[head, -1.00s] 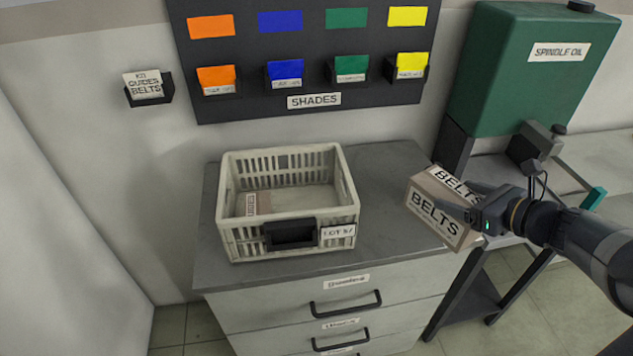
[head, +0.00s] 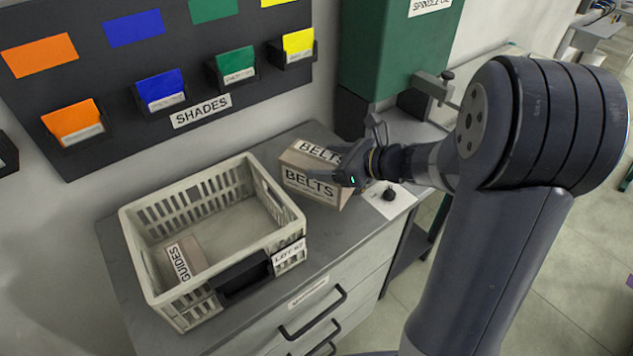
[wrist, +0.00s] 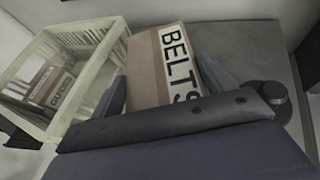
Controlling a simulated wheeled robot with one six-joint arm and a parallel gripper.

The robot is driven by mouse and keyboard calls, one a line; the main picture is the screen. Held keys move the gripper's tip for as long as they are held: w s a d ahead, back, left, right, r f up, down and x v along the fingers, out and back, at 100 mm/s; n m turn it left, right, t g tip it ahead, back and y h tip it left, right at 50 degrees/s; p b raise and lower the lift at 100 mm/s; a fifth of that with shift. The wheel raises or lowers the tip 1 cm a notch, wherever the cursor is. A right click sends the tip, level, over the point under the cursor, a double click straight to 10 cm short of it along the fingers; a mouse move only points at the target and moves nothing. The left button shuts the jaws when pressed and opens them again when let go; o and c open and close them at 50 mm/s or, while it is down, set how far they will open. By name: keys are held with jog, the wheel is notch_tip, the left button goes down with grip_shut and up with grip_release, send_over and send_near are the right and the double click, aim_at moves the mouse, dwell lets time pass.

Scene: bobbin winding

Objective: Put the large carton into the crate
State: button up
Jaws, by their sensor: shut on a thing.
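The large carton (head: 303,188) is a brown box with white BELTS labels. My gripper (head: 346,172) is shut on it, with fingers along its sides. The carton is just right of the crate, over the cabinet top; I cannot tell whether it touches the top. It also shows in the wrist view (wrist: 148,72) between my fingers. The crate (head: 283,202) is cream, slatted and open-topped, with a LOT 57 label and a dark front holder. A small carton (head: 186,258) labelled GUIDES lies inside the crate; the rest of its floor looks clear.
The grey cabinet top (head: 311,242) has bare space in front of the carton. A small dark knob-like object (head: 389,194) sits right of the carton. The SHADES board (head: 176,80) is on the wall behind. A green tank (head: 383,50) stands at the back.

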jog(key=shift+f, duration=2.85)
jog(key=shift+f, duration=0.1)
jog(key=shift+f, duration=0.15)
jog(key=o, duration=1.4)
jog(key=shift+r, duration=0.2)
jog(key=shift+d+r, duration=0.1)
jog(key=shift+r, duration=0.05)
jog(key=b+v, duration=0.1)
jog(key=v, duration=1)
jog(key=shift+s+d, duration=0.25)
jog(key=shift+s, duration=0.05)
